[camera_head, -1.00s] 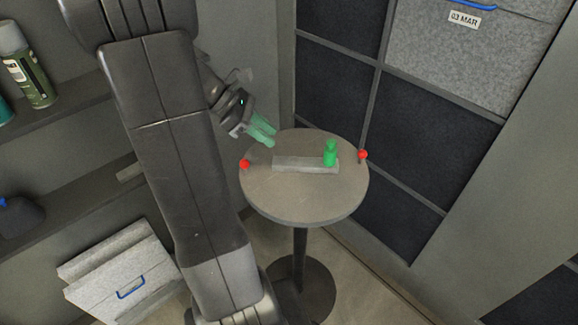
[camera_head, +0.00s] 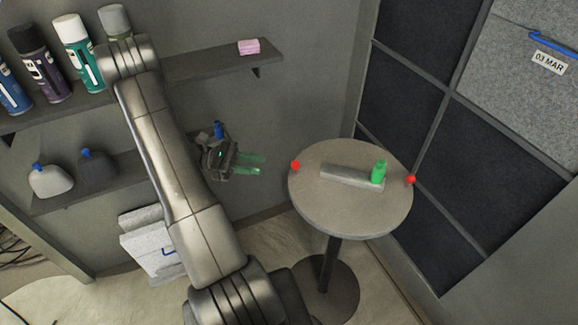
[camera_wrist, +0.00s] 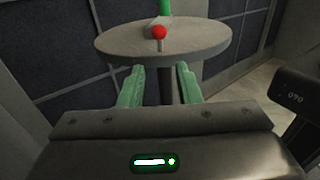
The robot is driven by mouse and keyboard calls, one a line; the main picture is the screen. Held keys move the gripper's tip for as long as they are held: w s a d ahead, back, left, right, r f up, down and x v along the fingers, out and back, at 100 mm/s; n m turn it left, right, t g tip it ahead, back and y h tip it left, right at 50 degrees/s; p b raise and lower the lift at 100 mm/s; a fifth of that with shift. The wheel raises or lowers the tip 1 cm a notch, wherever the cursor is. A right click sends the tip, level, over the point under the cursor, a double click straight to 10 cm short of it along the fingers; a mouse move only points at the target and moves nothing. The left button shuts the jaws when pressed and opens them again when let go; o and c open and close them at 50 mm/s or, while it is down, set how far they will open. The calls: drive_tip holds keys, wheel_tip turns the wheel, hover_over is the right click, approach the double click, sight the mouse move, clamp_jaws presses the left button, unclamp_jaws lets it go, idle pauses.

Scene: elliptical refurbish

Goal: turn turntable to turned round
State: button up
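The turntable is a round grey top (camera_head: 345,215) on a dark post and round base. A pale grey bar (camera_head: 345,177) lies across it, with a green upright peg (camera_head: 378,171) near the bar's right end. Two red balls mark the rim, one at the left (camera_head: 295,165) and one at the right (camera_head: 410,179). My gripper (camera_head: 262,165), with green fingers, is left of the table and apart from it. In the wrist view, my gripper's fingers (camera_wrist: 160,82) are spread and empty, with the turntable top (camera_wrist: 185,45) and one red ball (camera_wrist: 159,32) ahead.
Shelves on the left wall hold several spray cans (camera_head: 75,52), two jugs and a pink block (camera_head: 249,47). Pale bins (camera_head: 150,245) stand low at left. A dark panelled unit (camera_head: 420,110) stands close behind the table. Free air lies between my gripper and the table.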

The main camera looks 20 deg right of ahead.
sight(301, 173)
drive_tip(key=p+x, duration=0.2)
drive_tip(key=x, duration=1.1)
drive_tip(key=shift+s+d+p, duration=0.15)
drive_tip(key=shift+d+p, duration=0.1)
drive_tip(key=shift+p, duration=0.05)
drive_tip(key=shift+c, duration=0.4)
clamp_jaws()
